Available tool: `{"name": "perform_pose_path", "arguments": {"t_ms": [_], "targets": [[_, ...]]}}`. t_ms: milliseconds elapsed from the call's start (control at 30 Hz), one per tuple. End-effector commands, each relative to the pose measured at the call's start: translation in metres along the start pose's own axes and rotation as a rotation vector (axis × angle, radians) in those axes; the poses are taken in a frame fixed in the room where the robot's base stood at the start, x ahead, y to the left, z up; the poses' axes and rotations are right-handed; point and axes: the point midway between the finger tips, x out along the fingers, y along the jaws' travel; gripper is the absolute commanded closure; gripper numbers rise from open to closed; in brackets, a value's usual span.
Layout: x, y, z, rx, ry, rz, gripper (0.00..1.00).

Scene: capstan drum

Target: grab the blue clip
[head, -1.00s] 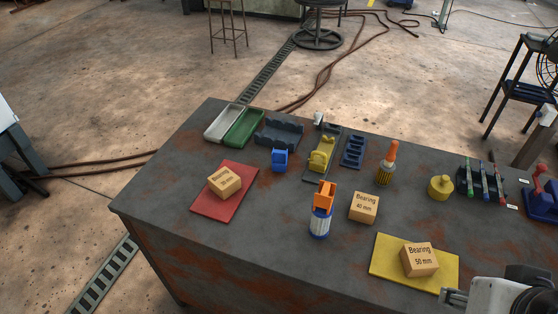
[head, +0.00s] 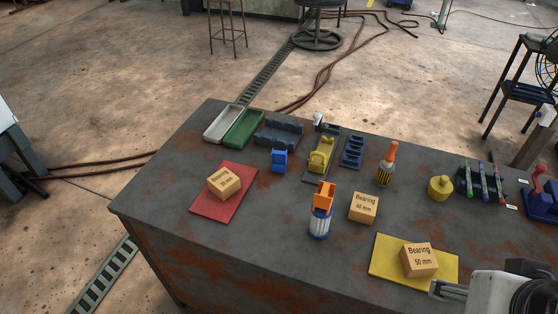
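A small bright blue piece (head: 279,160), which looks like the blue clip, stands on the dark table between the red mat and the yellow clamp-like piece. It is upright and clear of its neighbours. My gripper (head: 446,290) shows at the bottom right corner, beside the yellow mat and far from the blue piece. Only part of its fingers shows, so I cannot tell whether it is open or shut. I see nothing held in it.
A box on a red mat (head: 238,207), a 40 mm bearing box (head: 363,208), and an orange-topped bottle (head: 321,212) stand near the blue piece. A dark holder (head: 279,133) is behind it. A yellow mat (head: 385,262) with a bearing box lies near my gripper.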

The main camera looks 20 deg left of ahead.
Motion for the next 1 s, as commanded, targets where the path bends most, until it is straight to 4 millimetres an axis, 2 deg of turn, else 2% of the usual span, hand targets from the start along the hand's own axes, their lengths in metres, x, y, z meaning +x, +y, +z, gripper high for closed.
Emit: {"name": "perform_pose_path", "arguments": {"t_ms": [167,467,1000], "targets": [[0.000,-0.005,-0.021,-0.007,-0.008,-0.005,0.49],[0.006,-0.021,-0.076,-0.022,-0.023,-0.016,0.49],[0.041,-0.072,-0.171,-0.049,-0.046,-0.035,0.49]]}}
